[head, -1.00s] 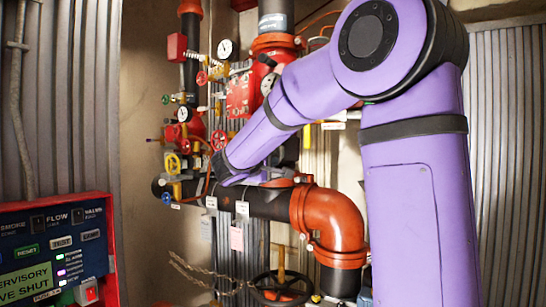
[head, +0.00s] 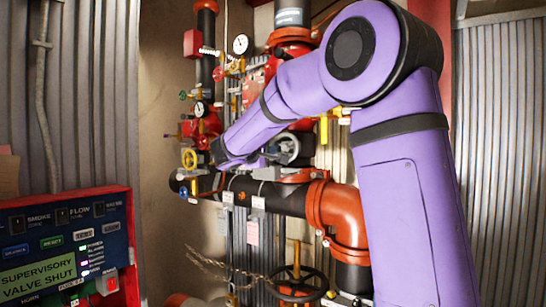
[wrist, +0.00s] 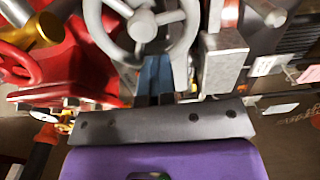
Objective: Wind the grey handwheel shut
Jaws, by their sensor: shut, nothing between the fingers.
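The grey handwheel (head: 289,149) shows in the head view just below my forearm, among the red valves and pipes, partly covered by my arm. In the wrist view the spoked grey handwheel (wrist: 140,27) fills the top middle, its upper part cut off by the frame edge. My gripper (wrist: 155,70) shows in the wrist view as blue fingers just below the wheel's lower rim. It is shut with nothing held. The fingertips overlap the lower rim in the picture; I cannot tell whether they touch it. In the head view the fingers are too small to make out.
A black handwheel (head: 297,285) sits low at the front. An orange pipe elbow (head: 343,215) is right of the valves. The red-framed alarm panel (head: 66,250) reads "SUPERVISORY VALVE SHUT".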

